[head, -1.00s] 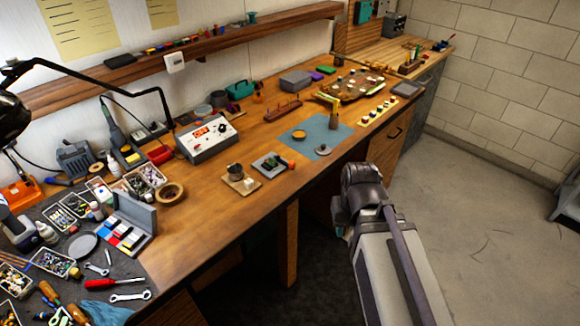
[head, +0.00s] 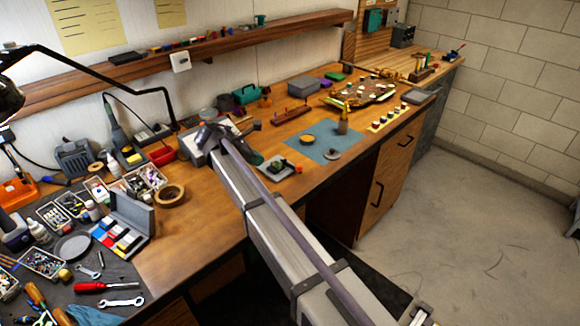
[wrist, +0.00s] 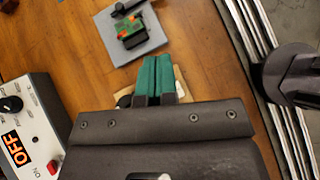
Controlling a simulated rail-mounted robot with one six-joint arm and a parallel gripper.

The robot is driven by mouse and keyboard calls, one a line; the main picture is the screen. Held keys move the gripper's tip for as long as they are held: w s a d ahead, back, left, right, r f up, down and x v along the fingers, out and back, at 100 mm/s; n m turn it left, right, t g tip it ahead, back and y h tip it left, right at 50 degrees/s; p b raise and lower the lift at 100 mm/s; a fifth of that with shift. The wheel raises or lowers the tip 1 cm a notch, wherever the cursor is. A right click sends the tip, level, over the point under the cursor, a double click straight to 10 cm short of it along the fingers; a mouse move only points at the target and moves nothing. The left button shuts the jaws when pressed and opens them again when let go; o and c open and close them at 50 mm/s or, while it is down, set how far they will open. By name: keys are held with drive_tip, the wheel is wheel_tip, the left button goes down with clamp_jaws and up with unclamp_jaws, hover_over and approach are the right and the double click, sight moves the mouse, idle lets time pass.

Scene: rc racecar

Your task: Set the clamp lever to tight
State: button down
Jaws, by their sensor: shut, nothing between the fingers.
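No part is plainly marked as the clamp lever, so I cannot be sure which it is. A grey plate (wrist: 148,42) carries a small green block with red-orange parts (wrist: 131,31) and a black part (wrist: 126,7) at its far edge. The same plate shows in the head view (head: 280,177), just right of my arm. My gripper (wrist: 155,60) has green fingers pressed together, empty, pointing at the plate's near side and apart from the block in the picture. A tan board (wrist: 182,84) lies partly hidden under the fingers.
A white control box (wrist: 22,135) with a black knob, an OFF display and a red button stands left of my gripper. A blue mat (head: 325,150) with small parts lies to the right. A tape roll (head: 171,194) lies left of my arm.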

sight(296, 169)
drive_tip(key=b+x, duration=0.7)
drive_tip(key=x, duration=0.3)
drive_tip(key=shift+f, duration=0.3)
drive_tip(key=d, duration=0.1)
drive_tip(key=w+d, duration=0.2)
drive_tip(key=shift+d+r, duration=0.35)
drive_tip(key=shift+a, duration=0.1)
